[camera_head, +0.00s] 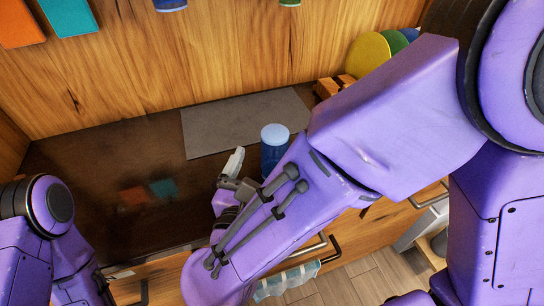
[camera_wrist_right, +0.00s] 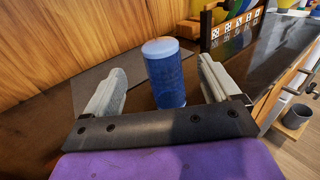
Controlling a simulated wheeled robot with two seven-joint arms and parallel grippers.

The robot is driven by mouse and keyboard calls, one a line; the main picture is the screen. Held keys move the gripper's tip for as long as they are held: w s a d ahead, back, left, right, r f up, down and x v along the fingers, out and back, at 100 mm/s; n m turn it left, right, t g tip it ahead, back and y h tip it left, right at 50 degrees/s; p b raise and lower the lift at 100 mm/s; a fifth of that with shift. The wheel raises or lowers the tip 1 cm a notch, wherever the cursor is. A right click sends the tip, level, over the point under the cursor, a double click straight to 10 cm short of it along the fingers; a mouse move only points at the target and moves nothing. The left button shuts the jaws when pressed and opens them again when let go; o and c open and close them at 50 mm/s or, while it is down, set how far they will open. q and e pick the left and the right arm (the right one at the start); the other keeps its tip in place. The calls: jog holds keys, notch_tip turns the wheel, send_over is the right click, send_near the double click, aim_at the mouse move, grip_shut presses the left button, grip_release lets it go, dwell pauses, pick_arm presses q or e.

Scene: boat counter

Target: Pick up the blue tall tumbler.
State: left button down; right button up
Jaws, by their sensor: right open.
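The blue tall tumbler (camera_head: 273,148) stands upright on the dark counter, in front of a grey mat, in the head view. In the right wrist view the tumbler (camera_wrist_right: 164,75) stands between the two pale fingers of my right gripper (camera_wrist_right: 160,85), with gaps on both sides. My right gripper (camera_head: 236,162) is open and empty. In the head view only part of it shows, just left of the tumbler, and my right arm hides the rest. My left arm shows at the lower left of the head view, but its gripper is not visible.
The grey mat (camera_head: 232,124) lies flat near the wooden back wall. Round yellow (camera_head: 369,54) and green boards stand at the back right. Drawer handles line the counter's front. The counter's left part is clear. A grey mug (camera_wrist_right: 297,116) shows at the right wrist view's right.

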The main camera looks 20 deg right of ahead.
aim_at(278, 124)
jog(key=p+x, duration=0.1)
jog(key=x, duration=0.2)
jog(key=p+x, duration=0.1)
jog(key=x, duration=0.2)
jog(key=p+x, duration=0.1)
jog(key=x, duration=0.2)
jog(key=shift+w+d+r+p, duration=0.25)
jog(key=shift+r+p, duration=0.15)
jog(key=shift+w+d+f, duration=0.15)
jog(key=shift+w, duration=0.15)
jog(key=shift+s, duration=0.1)
jog(key=c, duration=1.6)
jog(key=shift+c, duration=0.2)
